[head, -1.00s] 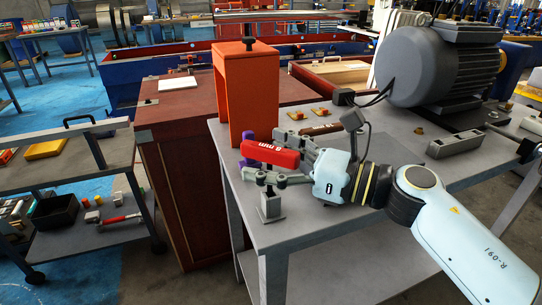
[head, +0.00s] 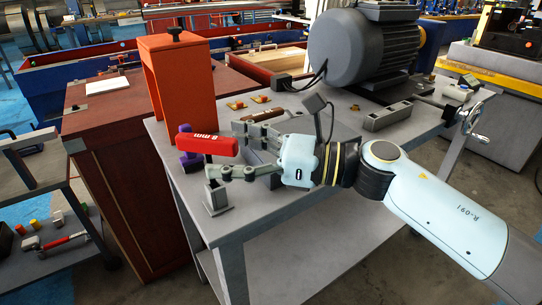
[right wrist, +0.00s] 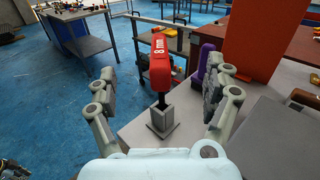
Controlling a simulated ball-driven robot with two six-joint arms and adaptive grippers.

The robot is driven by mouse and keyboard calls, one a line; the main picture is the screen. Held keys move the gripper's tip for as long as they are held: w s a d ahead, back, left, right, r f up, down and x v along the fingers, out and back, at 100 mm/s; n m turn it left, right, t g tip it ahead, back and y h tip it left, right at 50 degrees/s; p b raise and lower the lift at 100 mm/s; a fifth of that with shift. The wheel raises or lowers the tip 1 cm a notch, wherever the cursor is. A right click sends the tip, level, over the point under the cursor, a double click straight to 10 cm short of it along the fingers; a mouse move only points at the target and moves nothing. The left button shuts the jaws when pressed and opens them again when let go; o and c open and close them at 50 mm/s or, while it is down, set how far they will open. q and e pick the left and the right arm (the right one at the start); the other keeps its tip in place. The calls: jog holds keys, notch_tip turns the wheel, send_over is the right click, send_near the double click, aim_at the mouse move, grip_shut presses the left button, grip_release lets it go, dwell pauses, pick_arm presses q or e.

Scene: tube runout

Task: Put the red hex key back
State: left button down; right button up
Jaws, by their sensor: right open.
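The red hex key (head: 207,144) has a thick red handle marked "8 mm", lying level above a small grey square holder (head: 217,197) on the grey bench's near left corner. In the right wrist view the key (right wrist: 161,60) shows its dark shaft running down to the holder (right wrist: 161,122); the shaft looks to be in its opening, but its depth is hidden. My right gripper (head: 230,151) is open, just right of the key. In the wrist view its fingers (right wrist: 160,82) stand wide on either side, with a gap to the handle. My left gripper is not in view.
A purple object (head: 190,161) stands close behind the red handle. An orange stand (head: 178,80) rises behind it. A large grey motor (head: 365,48) and a grey block (head: 388,117) are farther back on the bench (head: 290,190). A red-brown cabinet (head: 120,150) adjoins on the left.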

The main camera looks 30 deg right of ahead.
jog(key=shift+b+v, duration=1.25)
jog(key=shift+v, duration=1.75)
